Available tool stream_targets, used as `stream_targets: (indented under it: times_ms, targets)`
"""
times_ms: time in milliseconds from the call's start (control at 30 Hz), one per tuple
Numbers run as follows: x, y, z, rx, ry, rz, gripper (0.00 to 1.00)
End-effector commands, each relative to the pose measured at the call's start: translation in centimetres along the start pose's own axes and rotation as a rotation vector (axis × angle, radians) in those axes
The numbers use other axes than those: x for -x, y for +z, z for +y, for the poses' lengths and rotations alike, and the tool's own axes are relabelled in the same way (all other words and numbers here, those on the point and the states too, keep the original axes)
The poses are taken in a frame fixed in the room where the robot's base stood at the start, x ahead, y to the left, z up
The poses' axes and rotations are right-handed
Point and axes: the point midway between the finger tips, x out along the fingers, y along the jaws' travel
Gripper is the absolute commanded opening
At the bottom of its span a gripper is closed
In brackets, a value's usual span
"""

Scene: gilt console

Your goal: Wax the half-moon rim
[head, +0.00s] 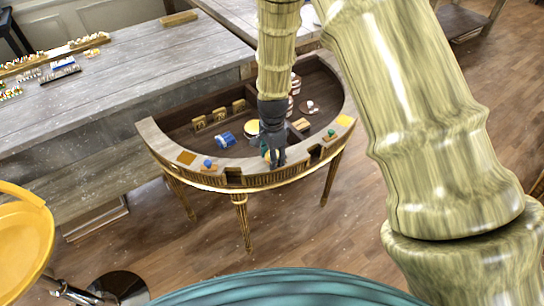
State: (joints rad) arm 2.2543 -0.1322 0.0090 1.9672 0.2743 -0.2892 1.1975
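The half-moon console (258,178) stands on thin gilt legs in the middle of the head view, its curved front towards me. Its rim is a pale grey-brown band around a dark recessed top, with gilt moulding along the front edge. My dark gripper (274,163) points down at the middle of the front rim and hides part of it. Something teal and yellow shows beside the fingers; whether it is held, and whether the fingertips touch the rim, I cannot tell. Yellow-orange squares lie on the rim at left (187,158) and right (345,120).
On the rim are a blue knob (208,163) and a green one (331,132). A blue roll (226,140), yellow discs and small blocks sit in the recess. A long grey table (100,110) stands behind left. A yellow seat (22,235) is at lower left.

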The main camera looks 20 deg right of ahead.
Motion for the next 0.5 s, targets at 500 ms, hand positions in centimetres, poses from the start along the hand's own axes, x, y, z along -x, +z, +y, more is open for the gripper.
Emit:
stream_targets:
  times_ms: [500]
  targets:
    - [0.0, -2.1, 0.1, 0.015, -0.001, -0.001, 0.24]
